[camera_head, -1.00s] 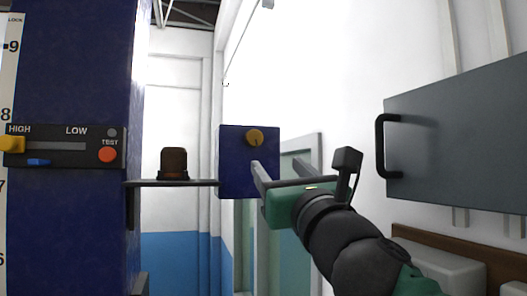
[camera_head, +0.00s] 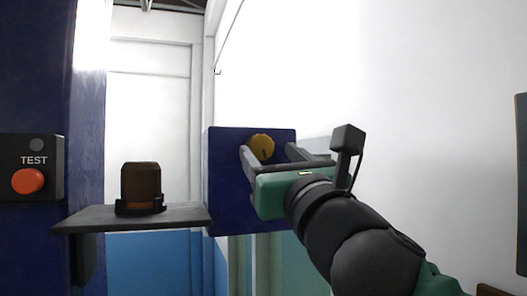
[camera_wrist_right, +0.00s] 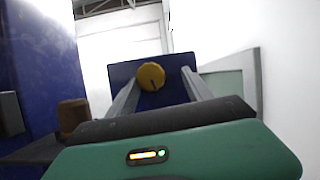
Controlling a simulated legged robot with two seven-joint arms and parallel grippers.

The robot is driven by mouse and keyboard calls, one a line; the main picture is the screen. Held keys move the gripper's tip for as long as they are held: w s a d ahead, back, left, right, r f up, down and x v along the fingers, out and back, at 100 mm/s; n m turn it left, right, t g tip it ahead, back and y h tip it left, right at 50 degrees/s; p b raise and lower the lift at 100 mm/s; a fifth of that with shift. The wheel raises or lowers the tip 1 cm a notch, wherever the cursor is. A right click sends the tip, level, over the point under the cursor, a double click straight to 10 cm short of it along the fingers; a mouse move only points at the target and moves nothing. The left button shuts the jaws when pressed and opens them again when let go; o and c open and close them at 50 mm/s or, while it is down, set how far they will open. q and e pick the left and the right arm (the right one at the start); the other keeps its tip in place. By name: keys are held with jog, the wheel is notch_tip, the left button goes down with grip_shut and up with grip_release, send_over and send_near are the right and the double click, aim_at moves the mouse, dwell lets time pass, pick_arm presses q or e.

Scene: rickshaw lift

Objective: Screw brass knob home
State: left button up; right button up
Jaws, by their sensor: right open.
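The brass knob (camera_head: 262,147) is a round yellow disc with a dark mark, on the front of a blue box (camera_head: 224,190). It also shows in the right wrist view (camera_wrist_right: 151,76), between and beyond the two fingers. My right gripper (camera_head: 270,154) is open, with its grey fingers pointing at the box, one to each side of the knob. I cannot tell whether the fingers touch the box, and I see no grip on the knob. The knob's shaft is hidden behind its face. My left gripper is not in view.
A grey shelf (camera_head: 100,219) left of the box carries a brown amber cap (camera_head: 141,182) in a dark holder. A blue column with a panel and orange TEST button (camera_head: 28,181) stands at left. A dark panel edge (camera_head: 521,180) is at far right. White wall lies behind.

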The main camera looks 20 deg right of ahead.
jog(key=shift+w+d+f, duration=0.15)
jog(key=shift+w+d, duration=0.05)
jog(key=shift+w, duration=0.2)
jog(key=shift+s, duration=0.15)
jog(key=shift+s+a+r, duration=0.25)
jog(key=shift+s+a, duration=0.25)
jog(key=shift+a, duration=0.3)
jog(key=c, duration=0.4)
jog(key=shift+s+a, duration=0.1)
jog(key=shift+a, duration=0.2)
jog(key=shift+c, duration=2.5)
jog(key=shift+d+f, duration=0.1)
jog(key=shift+d, duration=0.4)
grip_shut()
jog(key=shift+a, duration=0.3)
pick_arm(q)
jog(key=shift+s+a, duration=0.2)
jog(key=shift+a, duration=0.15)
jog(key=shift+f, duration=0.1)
pick_arm(e)
jog(key=shift+d, duration=0.15)
